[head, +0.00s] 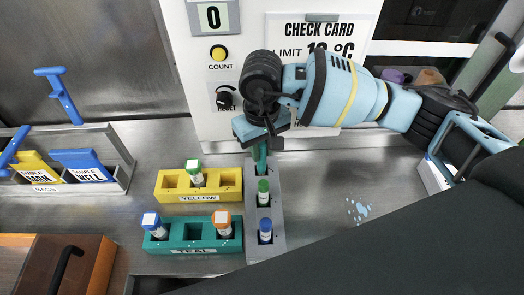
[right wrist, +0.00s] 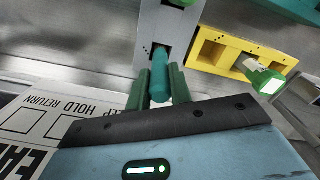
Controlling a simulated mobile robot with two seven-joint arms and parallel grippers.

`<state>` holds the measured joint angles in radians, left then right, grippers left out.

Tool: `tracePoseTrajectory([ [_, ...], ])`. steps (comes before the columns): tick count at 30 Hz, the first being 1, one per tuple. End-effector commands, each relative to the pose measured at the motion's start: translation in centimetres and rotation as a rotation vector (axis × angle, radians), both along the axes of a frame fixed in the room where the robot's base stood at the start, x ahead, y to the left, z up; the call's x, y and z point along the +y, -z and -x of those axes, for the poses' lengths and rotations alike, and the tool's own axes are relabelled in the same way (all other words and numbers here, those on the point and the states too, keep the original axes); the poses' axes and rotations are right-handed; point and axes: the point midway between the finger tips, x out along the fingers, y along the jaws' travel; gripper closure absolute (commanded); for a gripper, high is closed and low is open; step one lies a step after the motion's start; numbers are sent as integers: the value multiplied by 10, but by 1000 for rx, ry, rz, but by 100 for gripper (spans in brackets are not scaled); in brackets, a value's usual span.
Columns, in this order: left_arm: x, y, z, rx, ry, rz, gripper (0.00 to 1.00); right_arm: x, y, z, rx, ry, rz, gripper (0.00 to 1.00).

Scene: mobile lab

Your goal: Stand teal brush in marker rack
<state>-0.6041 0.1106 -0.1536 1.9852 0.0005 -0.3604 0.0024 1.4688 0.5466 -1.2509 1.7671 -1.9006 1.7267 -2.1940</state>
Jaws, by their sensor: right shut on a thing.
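The teal brush (right wrist: 160,78) is held between the green fingers of my right gripper (right wrist: 159,90); it also shows as a short teal piece below the gripper (head: 262,152) in the head view. The marker rack is a long grey block (head: 279,205), with its far end under my right gripper. It also shows in the right wrist view (right wrist: 148,35). The brush's end is at the rack's far slot; I cannot tell how deep it sits. A green-capped marker (head: 263,191) and a blue-capped one (head: 265,231) stand in the rack's nearer slots. My left gripper is not in view.
A yellow rack (head: 172,196) and a teal rack (head: 190,246) with capped vials stand left of the marker rack. A white panel with a yellow button (head: 219,53) rises behind. A grey bag holder (head: 122,160) is at left.

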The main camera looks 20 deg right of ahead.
Motion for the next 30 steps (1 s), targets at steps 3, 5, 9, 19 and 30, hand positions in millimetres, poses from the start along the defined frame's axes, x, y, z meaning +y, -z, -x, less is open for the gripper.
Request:
tracePoseTrajectory([
  [3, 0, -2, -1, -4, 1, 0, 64, 0, 14, 0, 0, -1, 0, 100],
  [5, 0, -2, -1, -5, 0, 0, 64, 0, 16, 0, -1, -1, -1, 100],
  [9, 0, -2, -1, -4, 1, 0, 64, 0, 16, 0, -1, -2, -1, 100],
  [19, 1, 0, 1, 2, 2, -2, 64, 0, 19, 0, -1, -1, 0, 65],
  [30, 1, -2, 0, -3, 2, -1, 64, 0, 17, 0, -2, -1, 0, 57],
])
